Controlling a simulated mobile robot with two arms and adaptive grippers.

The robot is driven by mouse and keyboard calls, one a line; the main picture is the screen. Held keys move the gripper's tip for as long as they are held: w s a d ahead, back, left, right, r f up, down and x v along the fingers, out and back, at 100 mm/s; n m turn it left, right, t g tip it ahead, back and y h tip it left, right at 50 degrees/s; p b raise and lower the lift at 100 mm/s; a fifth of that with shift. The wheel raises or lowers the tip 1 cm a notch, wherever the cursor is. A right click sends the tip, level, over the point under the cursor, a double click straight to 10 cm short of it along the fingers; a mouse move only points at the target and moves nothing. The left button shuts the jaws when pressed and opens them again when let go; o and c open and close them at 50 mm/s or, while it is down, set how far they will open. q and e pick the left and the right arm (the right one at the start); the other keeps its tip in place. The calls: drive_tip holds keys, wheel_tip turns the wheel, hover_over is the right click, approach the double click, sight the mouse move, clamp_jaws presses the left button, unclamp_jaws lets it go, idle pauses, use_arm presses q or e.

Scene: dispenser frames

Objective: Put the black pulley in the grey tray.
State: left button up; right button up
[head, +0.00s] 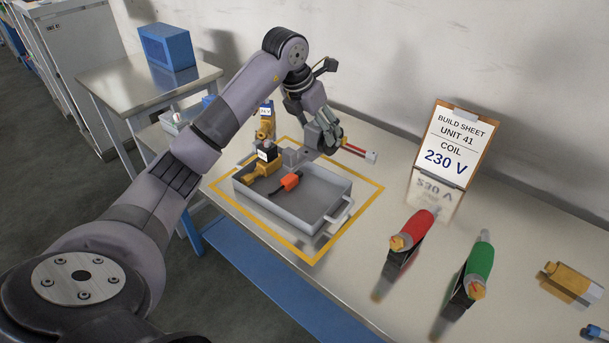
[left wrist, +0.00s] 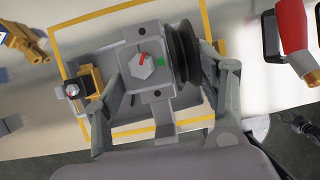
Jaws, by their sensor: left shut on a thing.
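The grey tray (head: 271,209) stands inside a yellow taped outline on the table. It holds a brass fitting with a black block (head: 263,165) and an orange piece with black (head: 288,182). My left gripper (head: 322,138) is over the far right part of the tray. In the left wrist view its two fingers are shut on the black pulley (left wrist: 184,54), which is joined to a grey block (left wrist: 141,65) with a hex bolt. The tray also shows beneath them in that view (left wrist: 91,37). Its floor there is largely hidden.
A build sheet (head: 448,150) stands at the back. Red (head: 418,226) and green (head: 480,262) handled tools and a brass part (head: 569,283) lie to the right. A side table with a blue box (head: 167,47) is at the upper left. The table between tray and tools is clear.

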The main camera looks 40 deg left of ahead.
sight(314, 136)
use_arm(q)
wheel_tip(314, 136, down, 4)
drive_tip(key=shift+f+p, duration=0.25)
drive_tip(key=shift+p, duration=0.15)
wheel_tip(314, 136, down, 11)
drive_tip(key=shift+r+p, duration=0.1)
drive_tip(key=shift+p, duration=1)
drive_tip(key=shift+f, duration=0.45)
use_arm(e)
drive_tip(key=r, duration=0.3)
drive_tip(key=shift+s+r, duration=0.15)
drive_tip(key=shift+s, duration=0.05)
use_arm(q)
drive_tip(key=o, duration=1.4)
drive_tip(key=shift+s+f, duration=0.1)
drive_tip(key=shift+f, duration=0.1)
drive_tip(key=o, duration=0.5)
use_arm(e)
drive_tip(key=shift+s+a, duration=0.25)
drive_tip(key=shift+a, duration=0.05)
